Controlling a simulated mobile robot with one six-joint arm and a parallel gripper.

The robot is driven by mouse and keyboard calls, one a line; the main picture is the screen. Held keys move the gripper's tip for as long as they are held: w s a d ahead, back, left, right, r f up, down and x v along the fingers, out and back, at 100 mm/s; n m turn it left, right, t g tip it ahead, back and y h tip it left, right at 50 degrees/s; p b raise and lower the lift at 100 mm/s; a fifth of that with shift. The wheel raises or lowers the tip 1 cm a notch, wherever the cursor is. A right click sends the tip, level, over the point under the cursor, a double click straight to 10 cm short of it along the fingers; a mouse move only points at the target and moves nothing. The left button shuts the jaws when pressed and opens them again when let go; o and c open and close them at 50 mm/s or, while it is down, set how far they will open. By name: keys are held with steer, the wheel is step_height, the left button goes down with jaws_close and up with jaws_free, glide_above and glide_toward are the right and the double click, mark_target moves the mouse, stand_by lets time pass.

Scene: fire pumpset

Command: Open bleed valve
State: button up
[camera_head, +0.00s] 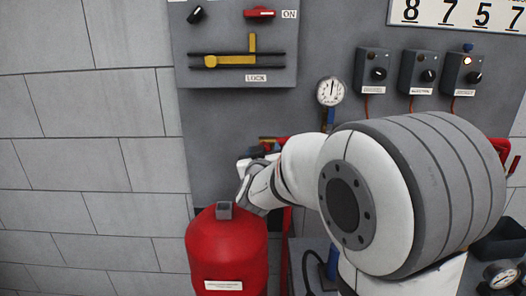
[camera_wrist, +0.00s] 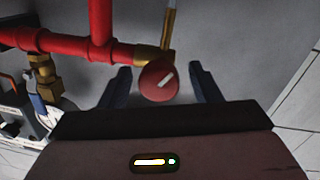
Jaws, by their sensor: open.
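A round red knob with a white mark (camera_wrist: 158,82), which looks like the bleed valve, sits at a brass fitting (camera_wrist: 149,54) on the end of a red pipe. In the wrist view my gripper (camera_wrist: 158,72) is open, with one dark finger on each side of the knob. Gaps show between the knob and both fingers, and nothing is held. In the head view the end of my arm (camera_head: 258,182) is just above the red tank; the fingertips are not clear there. I cannot make out the knob in the head view.
The red tank (camera_head: 227,255) stands close below my wrist. A pressure gauge (camera_head: 331,91) and several switch boxes (camera_head: 419,72) are on the grey panel. Red pipe (camera_wrist: 100,25) runs left of the knob. A yellow lock lever (camera_head: 232,60) is above.

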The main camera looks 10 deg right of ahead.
steer(key=v, duration=0.7)
steer(key=shift+s, duration=0.25)
steer(key=s+d+f+g+y+p, duration=0.1)
steer(key=s+f+g+y+p, duration=0.1)
steer(key=s+g, duration=0.5)
steer(key=s+d+f+g+y+p, duration=0.1)
steer(key=s+f+g+y+p, duration=0.2)
steer(key=s, duration=1.6)
step_height(320, 180, down, 2)
steer(key=g+p, duration=0.1)
steer(key=g, duration=0.3)
steer(key=shift+f+g, duration=0.25)
steer(key=shift+g, duration=0.05)
